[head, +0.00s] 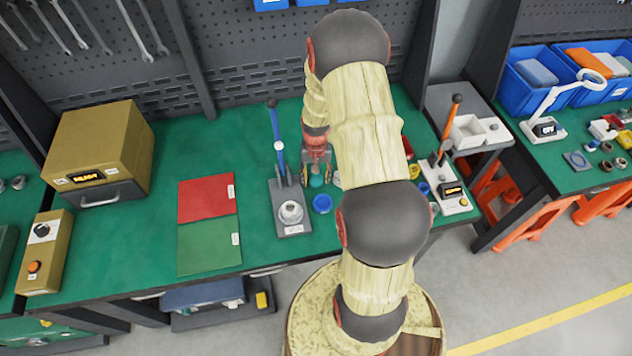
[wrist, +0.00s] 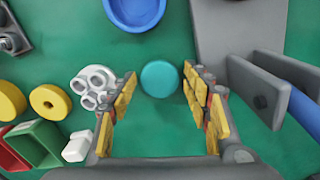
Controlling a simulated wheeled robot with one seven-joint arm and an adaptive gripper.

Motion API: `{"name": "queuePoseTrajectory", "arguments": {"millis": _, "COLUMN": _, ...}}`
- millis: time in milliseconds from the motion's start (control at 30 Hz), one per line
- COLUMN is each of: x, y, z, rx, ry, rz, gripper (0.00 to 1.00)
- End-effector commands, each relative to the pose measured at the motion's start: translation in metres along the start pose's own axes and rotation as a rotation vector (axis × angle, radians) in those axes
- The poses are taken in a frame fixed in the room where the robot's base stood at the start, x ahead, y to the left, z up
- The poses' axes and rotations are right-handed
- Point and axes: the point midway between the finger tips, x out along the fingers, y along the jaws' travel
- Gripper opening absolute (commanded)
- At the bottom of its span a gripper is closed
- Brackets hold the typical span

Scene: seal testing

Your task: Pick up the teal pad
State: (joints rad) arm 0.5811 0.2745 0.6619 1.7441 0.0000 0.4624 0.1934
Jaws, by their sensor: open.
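The teal pad (wrist: 159,78) is a small round disc lying on the green bench top in the wrist view. My gripper (wrist: 160,88) is open, with one yellow-padded finger on each side of the pad. Neither finger appears to touch it. In the head view my gripper (head: 316,172) points down at the bench, and the teal pad (head: 316,181) shows small and partly hidden between the fingers.
A blue dish (head: 322,204) lies close to the pad. A grey press with a blue lever (head: 291,226) stands left of my gripper in the head view. A white several-holed part (wrist: 93,87) and yellow rings (wrist: 50,101) lie near one finger.

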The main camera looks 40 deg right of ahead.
Motion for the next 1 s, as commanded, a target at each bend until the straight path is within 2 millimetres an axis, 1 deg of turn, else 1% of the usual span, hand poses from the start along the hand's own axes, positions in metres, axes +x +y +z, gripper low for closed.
{"name": "queuePoseTrajectory", "arguments": {"millis": 67, "x": 0.0051, "y": -0.0001, "z": -0.0006, "rx": 0.0, "ry": 0.001, "rz": 0.0, "gripper": 0.49}}
{"name": "queuePoseTrajectory", "arguments": {"millis": 267, "x": 0.0044, "y": -0.0001, "z": -0.0008, "rx": 0.0, "ry": 0.002, "rz": 0.0, "gripper": 0.48}}
{"name": "queuePoseTrajectory", "arguments": {"millis": 833, "x": 0.0043, "y": -0.0001, "z": -0.0005, "rx": 0.0, "ry": 0.001, "rz": 0.0, "gripper": 0.16}}
{"name": "queuePoseTrajectory", "arguments": {"millis": 1000, "x": 0.0042, "y": -0.0001, "z": -0.0006, "rx": 0.0, "ry": 0.001, "rz": 0.0, "gripper": 0.16}}
